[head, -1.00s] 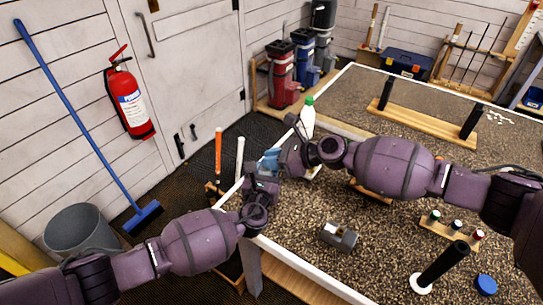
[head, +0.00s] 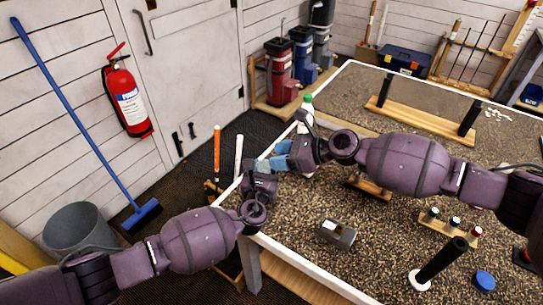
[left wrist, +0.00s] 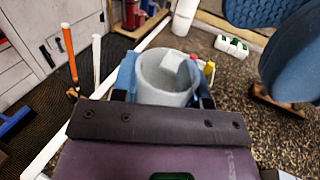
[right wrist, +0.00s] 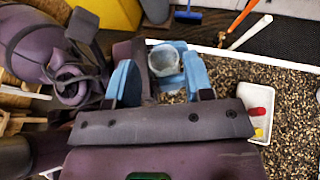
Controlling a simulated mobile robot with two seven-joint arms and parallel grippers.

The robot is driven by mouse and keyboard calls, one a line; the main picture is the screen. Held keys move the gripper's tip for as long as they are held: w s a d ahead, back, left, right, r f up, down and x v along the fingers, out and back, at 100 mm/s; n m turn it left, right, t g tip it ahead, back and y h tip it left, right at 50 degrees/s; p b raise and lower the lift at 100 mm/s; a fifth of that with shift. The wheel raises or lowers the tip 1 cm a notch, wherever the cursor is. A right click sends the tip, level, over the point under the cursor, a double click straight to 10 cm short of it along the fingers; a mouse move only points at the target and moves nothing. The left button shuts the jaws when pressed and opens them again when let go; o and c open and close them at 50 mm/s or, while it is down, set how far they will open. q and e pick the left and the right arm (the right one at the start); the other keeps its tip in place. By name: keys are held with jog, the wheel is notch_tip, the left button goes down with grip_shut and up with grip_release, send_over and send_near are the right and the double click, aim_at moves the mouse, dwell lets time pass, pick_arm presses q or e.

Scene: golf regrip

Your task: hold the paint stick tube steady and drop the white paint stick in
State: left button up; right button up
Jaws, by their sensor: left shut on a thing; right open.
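The paint stick tube shows as a pale grey open-topped cylinder (left wrist: 166,80) between the blue fingers of my left gripper (head: 264,166), which is shut on it at the table's left edge. In the right wrist view, the tube's round mouth (right wrist: 163,62) faces the camera. A pale angular shape (left wrist: 188,70) shows in its mouth; I cannot tell whether it is the white paint stick. My right gripper (head: 282,153) is open, close beside the tube, with its blue fingers spread. I see no stick clearly between them.
A white tray (right wrist: 263,118) with red and yellow pieces lies nearby. A green-capped bottle (head: 307,109) stands behind the right gripper.

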jog(key=v, duration=0.9)
pick_arm(q)
jog(key=o, duration=1)
jog(key=shift+s, duration=0.1)
jog(key=v, duration=1.1)
jog(key=shift+s, duration=0.4)
